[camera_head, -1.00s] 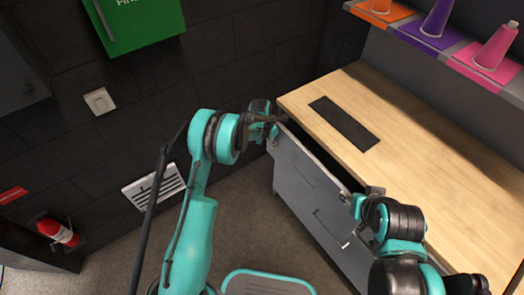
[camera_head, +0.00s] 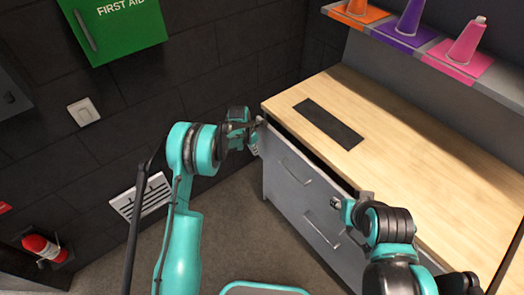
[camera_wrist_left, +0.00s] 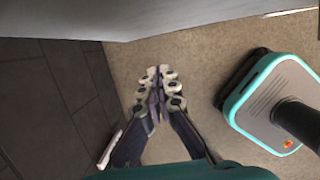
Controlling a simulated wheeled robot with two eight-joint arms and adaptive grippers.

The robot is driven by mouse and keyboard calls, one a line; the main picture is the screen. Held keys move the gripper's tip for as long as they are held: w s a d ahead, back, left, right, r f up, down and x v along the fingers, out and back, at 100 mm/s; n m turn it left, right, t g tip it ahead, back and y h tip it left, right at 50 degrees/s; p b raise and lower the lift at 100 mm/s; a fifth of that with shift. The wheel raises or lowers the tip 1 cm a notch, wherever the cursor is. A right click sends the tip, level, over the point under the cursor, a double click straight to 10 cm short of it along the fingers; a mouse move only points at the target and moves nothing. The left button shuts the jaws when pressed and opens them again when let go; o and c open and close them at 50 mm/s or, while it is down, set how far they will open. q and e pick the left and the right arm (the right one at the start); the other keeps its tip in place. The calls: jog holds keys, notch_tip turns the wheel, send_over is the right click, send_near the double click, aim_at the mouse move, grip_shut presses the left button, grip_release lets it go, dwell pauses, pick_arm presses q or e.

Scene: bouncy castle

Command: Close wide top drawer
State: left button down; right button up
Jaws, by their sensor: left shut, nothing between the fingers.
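The wide top drawer (camera_head: 298,172) is the upper grey front with a bar handle, under the wooden worktop. It stands slightly open, with a dark gap between its top edge and the worktop. My left gripper (camera_head: 254,134) is at the drawer's far left corner; I cannot tell whether it touches. In the left wrist view its fingers (camera_wrist_left: 158,88) are shut and empty, close to a pale grey surface. My right gripper (camera_head: 350,205) is by the front's nearer right end; its fingers are too small and partly hidden to read.
The wooden worktop (camera_head: 400,160) has a dark inset panel (camera_head: 328,124). A lower drawer (camera_head: 318,232) sits beneath. Cones stand on the shelf behind. A dark wall with a vent (camera_head: 140,197) and fire extinguisher (camera_head: 42,247) is left. Floor before the cabinet is clear.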

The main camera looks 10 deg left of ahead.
aim_at(273, 155)
pick_arm(q)
jog(key=p+v, duration=0.3)
jog(key=v, duration=0.7)
jog(key=s+f+t+h+b, duration=0.3)
jog(key=s+t+h+b, duration=0.1)
jog(key=s, duration=0.4)
jog(key=b+x, duration=0.1)
jog(key=x, duration=0.3)
jog(key=w+d+r+b+x, duration=0.1)
jog(key=b+x, duration=0.1)
jog(key=x, duration=0.2)
jog(key=b+x, duration=0.2)
jog(key=x, duration=0.2)
jog(key=shift+w+d+r, duration=0.15)
jog(key=shift+d+r, duration=0.05)
jog(key=shift+r, duration=0.2)
jog(key=shift+w+d+r, duration=0.15)
jog(key=shift+w+d, duration=0.25)
jog(key=shift+d, duration=0.05)
